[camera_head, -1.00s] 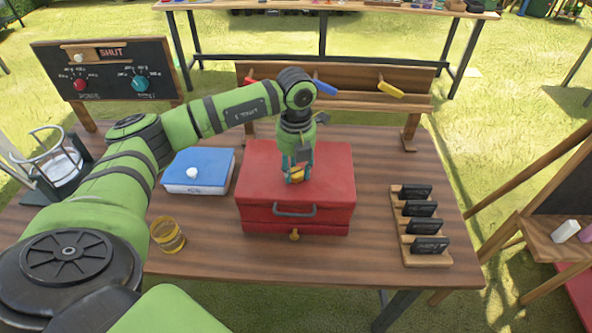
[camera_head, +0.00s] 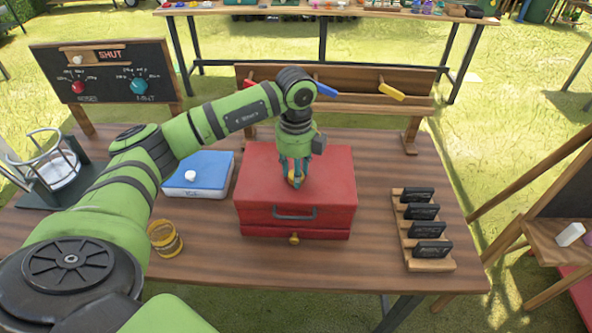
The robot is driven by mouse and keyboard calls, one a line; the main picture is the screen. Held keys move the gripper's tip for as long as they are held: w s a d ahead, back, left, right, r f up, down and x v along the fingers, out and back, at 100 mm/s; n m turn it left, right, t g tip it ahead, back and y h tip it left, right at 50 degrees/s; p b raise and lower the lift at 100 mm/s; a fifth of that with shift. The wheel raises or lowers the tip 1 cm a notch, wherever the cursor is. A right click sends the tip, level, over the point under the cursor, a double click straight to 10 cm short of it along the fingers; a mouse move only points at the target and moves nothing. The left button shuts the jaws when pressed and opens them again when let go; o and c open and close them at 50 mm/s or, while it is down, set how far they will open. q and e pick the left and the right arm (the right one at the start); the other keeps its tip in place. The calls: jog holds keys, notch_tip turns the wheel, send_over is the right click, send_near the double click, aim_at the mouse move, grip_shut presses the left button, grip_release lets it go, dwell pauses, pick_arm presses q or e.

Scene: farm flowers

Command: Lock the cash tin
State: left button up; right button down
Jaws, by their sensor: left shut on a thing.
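The red cash tin (camera_head: 325,185) sits on the wooden table with its lid down. It has a grey handle (camera_head: 295,214) on its front and a small yellow catch (camera_head: 294,239) low at the front edge. My left gripper (camera_head: 295,181) points straight down over the middle of the lid. Its fingers are shut on a small yellow knob (camera_head: 295,183) on the lid, which they partly hide. My right gripper is not in view.
A wooden rack (camera_head: 430,265) of black tags stands right. A rail with coloured pegs (camera_head: 350,95) runs behind. Bare table lies between tin and rack.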

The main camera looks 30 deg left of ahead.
pick_arm(q)
jog(key=shift+n, duration=0.6)
jog(key=o, duration=1.2)
jog(key=shift+c, duration=0.2)
notch_tip(320, 180, up, 12)
